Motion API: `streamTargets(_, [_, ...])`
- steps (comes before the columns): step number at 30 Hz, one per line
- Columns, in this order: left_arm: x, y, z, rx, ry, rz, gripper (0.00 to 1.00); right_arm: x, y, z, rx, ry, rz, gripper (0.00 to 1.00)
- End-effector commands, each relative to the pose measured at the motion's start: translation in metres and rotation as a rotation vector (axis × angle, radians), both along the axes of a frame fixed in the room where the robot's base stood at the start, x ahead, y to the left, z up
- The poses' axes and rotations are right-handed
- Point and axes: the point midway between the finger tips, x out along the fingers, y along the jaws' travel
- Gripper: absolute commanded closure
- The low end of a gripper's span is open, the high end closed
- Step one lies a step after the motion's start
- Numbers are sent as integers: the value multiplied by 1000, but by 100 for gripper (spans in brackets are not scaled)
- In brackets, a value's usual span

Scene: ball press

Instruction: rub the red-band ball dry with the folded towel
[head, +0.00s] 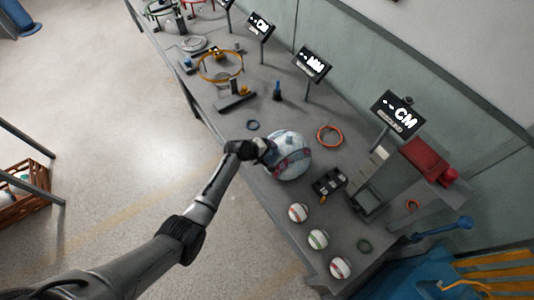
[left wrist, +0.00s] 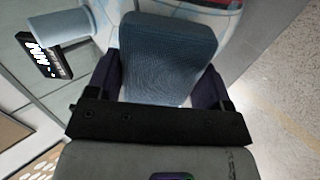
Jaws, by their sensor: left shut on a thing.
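A large white ball with a red band and bluish markings (head: 292,164) rests on the grey workbench. The ball also shows at the top of the left wrist view (left wrist: 238,8), partly hidden behind the towel. My left gripper (head: 262,150) is at the ball's left side. It is shut on the blue folded towel (left wrist: 172,55), which sits between the fingers. The towel's far edge overlaps the ball in the wrist view; I cannot tell how firmly they touch. My right gripper is not in view.
Small banded balls (head: 318,239) stand in a row along the front of the bench (head: 262,205). An orange ring (head: 330,135), a black box (head: 329,182) and a grey press with a red top (head: 425,158) lie right of the large ball. Display screens (head: 312,64) line the back.

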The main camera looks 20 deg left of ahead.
Motion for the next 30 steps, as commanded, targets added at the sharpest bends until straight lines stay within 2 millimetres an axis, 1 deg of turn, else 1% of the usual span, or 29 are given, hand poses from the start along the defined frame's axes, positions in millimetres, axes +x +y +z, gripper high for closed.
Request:
streamTargets(12, [-11,-18,2,-1,1,-1,49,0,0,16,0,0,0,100])
streamTargets(18, [-15,-25,1,-1,2,-1,49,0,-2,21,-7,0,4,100])
streamTargets(23, [-15,-24,-1,1,1,-1,49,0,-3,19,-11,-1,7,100])
streamTargets(30, [-9,-15,-1,1,0,1,49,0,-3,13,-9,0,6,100])
